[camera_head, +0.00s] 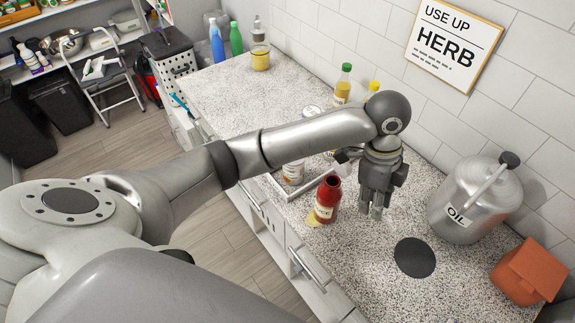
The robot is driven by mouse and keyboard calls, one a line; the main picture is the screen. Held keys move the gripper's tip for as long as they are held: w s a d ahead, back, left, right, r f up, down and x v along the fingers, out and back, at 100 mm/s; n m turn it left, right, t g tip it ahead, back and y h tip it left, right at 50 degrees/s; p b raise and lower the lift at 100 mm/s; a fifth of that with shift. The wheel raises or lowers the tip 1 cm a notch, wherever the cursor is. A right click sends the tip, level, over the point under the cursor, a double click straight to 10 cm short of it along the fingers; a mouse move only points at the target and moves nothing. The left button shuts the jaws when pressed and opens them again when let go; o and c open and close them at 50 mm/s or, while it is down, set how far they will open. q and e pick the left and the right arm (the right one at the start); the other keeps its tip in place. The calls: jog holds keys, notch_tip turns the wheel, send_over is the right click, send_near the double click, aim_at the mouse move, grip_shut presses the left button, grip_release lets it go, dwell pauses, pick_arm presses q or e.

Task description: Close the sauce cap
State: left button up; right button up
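A red sauce bottle (325,203) with a pale label stands upright near the front edge of the speckled counter. A white piece (343,167), which looks like its cap, shows just behind and above the bottle's mouth; whether it is joined to the bottle is hard to tell. My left arm reaches across from the left, and my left gripper (371,210) points down just right of the bottle, apart from it. Its fingers look close together, but the gap between them is not clear. Nothing is visibly held. My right gripper is not in view.
Right of my gripper are a round dark pad (415,257), a metal oil can (470,205) and an orange box (527,272). Behind are a yellow-labelled bottle (343,86) and a tray (262,187) with a jar (293,173). The counter's far left part is mostly clear.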

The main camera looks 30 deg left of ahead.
pick_arm(q)
jog(key=shift+s+f+n+t+h, duration=1.15)
jog(key=shift+s+f+n, duration=2.5)
jog(key=shift+s, duration=0.35)
jog(key=s+a+f+n+t+y+b, duration=0.1)
jog(key=s+a+f+n, duration=0.2)
jog(key=s+a+n, duration=0.15)
jog(key=s+a+f+n+t+y, duration=0.1)
jog(key=s+a+f+n+y, duration=0.1)
jog(key=s+a+f+n, duration=0.3)
notch_tip(320, 180, down, 14)
jog(key=w+a+m+b, duration=0.1)
jog(key=w+a+b, duration=0.1)
jog(key=b, duration=0.2)
jog(key=shift+a+f+g, duration=0.25)
jog(key=shift+a+g, duration=0.05)
jog(key=shift+g, duration=0.05)
jog(key=shift+y, duration=0.25)
